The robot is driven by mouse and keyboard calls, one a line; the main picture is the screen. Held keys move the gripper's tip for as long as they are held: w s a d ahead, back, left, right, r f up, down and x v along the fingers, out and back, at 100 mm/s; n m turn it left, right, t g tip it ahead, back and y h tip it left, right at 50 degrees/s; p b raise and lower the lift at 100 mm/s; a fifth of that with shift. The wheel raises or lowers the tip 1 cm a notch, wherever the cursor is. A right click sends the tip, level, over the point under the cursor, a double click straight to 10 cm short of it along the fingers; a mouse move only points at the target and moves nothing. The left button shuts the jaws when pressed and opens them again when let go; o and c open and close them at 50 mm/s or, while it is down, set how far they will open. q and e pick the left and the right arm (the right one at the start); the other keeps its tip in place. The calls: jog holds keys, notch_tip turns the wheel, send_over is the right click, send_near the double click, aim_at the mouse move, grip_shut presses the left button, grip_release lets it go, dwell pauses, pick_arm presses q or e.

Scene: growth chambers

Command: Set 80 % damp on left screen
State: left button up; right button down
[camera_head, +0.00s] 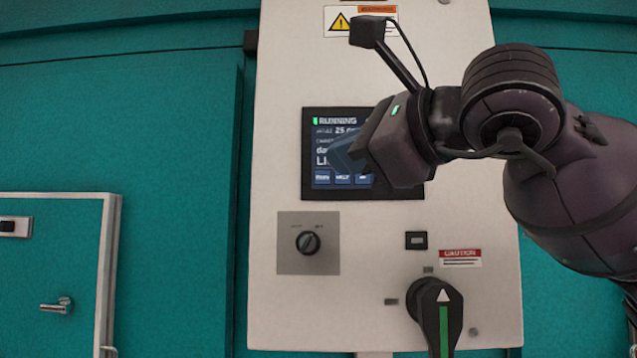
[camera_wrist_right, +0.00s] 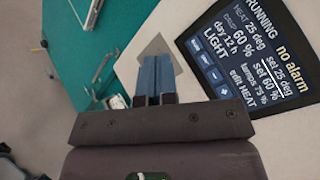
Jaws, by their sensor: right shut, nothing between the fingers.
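The screen (camera_head: 322,150) is a dark touch panel on a pale control cabinet, partly hidden behind my right gripper (camera_head: 345,155). In the right wrist view the screen (camera_wrist_right: 250,60) appears turned, to the right of the fingers. It reads RUNNING, no alarm, heat 25 deg set 25 deg, damp 60 % set 60 %, day 12 h, lamps 75 %, and "edit HEAT". A row of blue buttons lines one edge. My right gripper (camera_wrist_right: 156,65) is shut and empty, its blue fingers in front of the panel. Contact cannot be told. My left gripper is not in view.
Below the screen are a rotary knob (camera_head: 308,242) on a grey plate, a small black switch (camera_head: 416,240) and a black handle with a green stripe (camera_head: 443,320). Teal walls (camera_head: 170,130) flank the cabinet. A framed door (camera_head: 50,260) with a lever stands at left.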

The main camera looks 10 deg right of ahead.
aim_at(343, 178)
pick_arm(q)
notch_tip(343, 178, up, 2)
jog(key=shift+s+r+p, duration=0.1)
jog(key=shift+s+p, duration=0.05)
jog(key=shift+p, duration=0.9)
pick_arm(e)
jog(key=w+d, duration=0.2)
jog(key=w, duration=0.6)
jog(key=shift+w+d, duration=0.25)
jog(key=shift+d, duration=0.05)
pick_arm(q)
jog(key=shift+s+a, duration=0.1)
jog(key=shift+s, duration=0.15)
pick_arm(e)
jog(key=shift+r, duration=0.15)
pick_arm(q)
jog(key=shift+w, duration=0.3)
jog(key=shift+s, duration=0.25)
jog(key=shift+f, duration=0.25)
pick_arm(e)
jog(key=shift+w, duration=0.15)
